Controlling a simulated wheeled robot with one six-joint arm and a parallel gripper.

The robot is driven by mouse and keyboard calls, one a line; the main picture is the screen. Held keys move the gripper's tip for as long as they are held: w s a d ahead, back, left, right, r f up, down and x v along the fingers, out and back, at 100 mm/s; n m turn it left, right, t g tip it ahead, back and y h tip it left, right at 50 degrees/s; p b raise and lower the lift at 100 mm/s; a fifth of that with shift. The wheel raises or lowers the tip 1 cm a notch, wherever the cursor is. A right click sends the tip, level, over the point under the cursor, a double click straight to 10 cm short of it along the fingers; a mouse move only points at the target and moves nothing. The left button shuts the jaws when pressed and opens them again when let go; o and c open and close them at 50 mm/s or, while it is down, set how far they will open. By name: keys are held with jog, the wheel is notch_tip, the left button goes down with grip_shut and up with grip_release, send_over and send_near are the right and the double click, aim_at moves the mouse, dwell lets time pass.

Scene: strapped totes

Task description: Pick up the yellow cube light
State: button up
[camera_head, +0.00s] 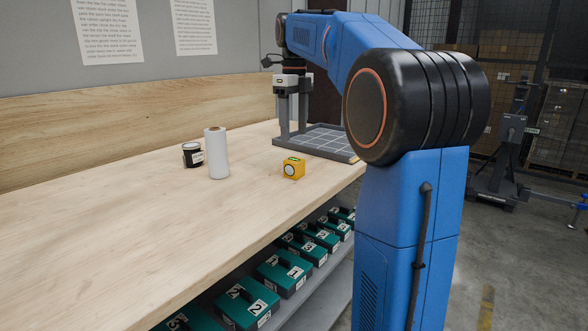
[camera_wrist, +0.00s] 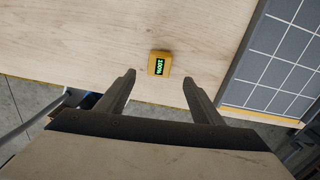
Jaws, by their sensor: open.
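The yellow cube light (camera_head: 293,168) stands on the wooden workbench, with a round dark-rimmed lens on its front face. In the wrist view the cube light (camera_wrist: 152,64) shows its top with a small dark display in green characters. My gripper (camera_wrist: 158,80) is open and empty, its two fingers apart on either side of the cube light's line and short of it in the picture. In the head view my gripper (camera_head: 292,110) hangs above the grid-topped plate's area, behind the cube light. I cannot tell the exact height of the fingers over the bench.
A white paper roll (camera_head: 216,153) and a dark labelled jar (camera_head: 193,155) stand left of the cube light. A grey gridded plate (camera_head: 322,141) lies at the bench's far right; it also shows in the wrist view (camera_wrist: 276,62). Green numbered totes (camera_head: 285,274) sit on the shelf below.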

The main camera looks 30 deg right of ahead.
aim_at(294, 159)
notch_tip(294, 159, down, 10)
jog(key=shift+f, duration=0.1)
dwell(0.5)
jog(key=c, duration=1.3)
